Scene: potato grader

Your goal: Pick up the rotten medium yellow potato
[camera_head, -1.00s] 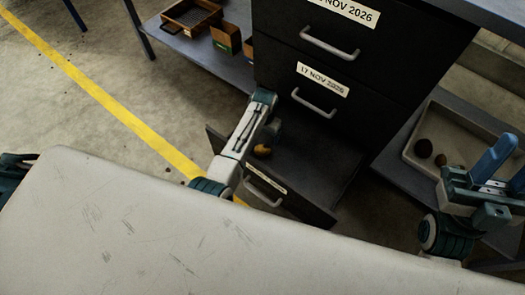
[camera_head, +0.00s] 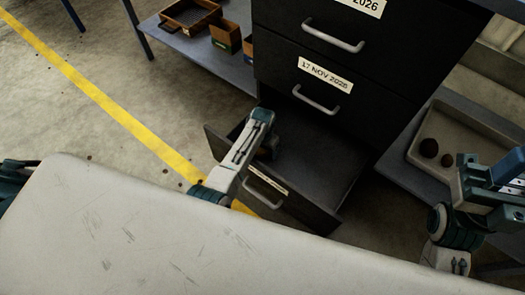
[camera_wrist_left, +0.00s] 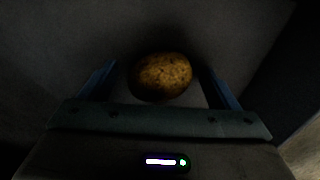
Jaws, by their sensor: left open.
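A yellow-brown potato with dark specks (camera_wrist_left: 162,76) lies on the dark drawer floor in the left wrist view. My left gripper (camera_wrist_left: 158,70) is open, with one blue finger on each side of the potato and gaps between. In the head view my left gripper (camera_head: 268,146) reaches down into the open bottom drawer (camera_head: 318,172), and the potato is mostly or wholly hidden behind it. My right gripper (camera_head: 498,178) is at the right edge, partly cut off and away from the drawer; its opening is unclear.
Two shut drawers with handles (camera_head: 318,100) rise above the open one. A grey tray (camera_head: 468,125) with two dark round items (camera_head: 428,147) stands at right. Small boxes (camera_head: 225,38) sit on a shelf at upper left. A pale scratched surface (camera_head: 150,230) fills the foreground.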

